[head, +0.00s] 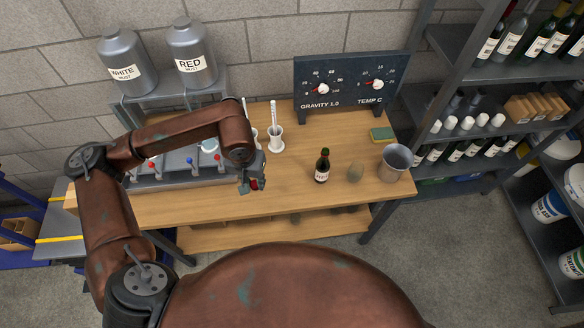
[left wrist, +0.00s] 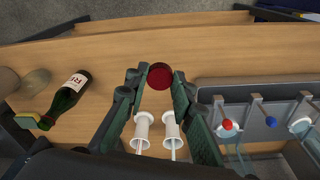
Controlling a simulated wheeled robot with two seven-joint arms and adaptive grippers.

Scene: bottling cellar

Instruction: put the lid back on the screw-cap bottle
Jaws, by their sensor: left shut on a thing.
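The screw-cap bottle (head: 322,168) is small, dark green, with a pale label, and stands upright on the wooden bench. It also shows in the left wrist view (left wrist: 68,98), at the left. My left gripper (head: 251,184) is over the front part of the bench, left of the bottle and apart from it. It is shut on the dark red round lid (left wrist: 160,75), held between the fingertips in the left wrist view. In the head view only a bit of red shows at the fingers. My right gripper is in neither view.
The wooden bench (head: 290,200) has a grey bucket (head: 396,161), an olive rounded object (head: 355,173) and a sponge (head: 382,134) right of the bottle. White cylinders (head: 275,138) and a filler with coloured knobs (head: 150,172) stand left. A gauge board (head: 350,82) stands behind.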

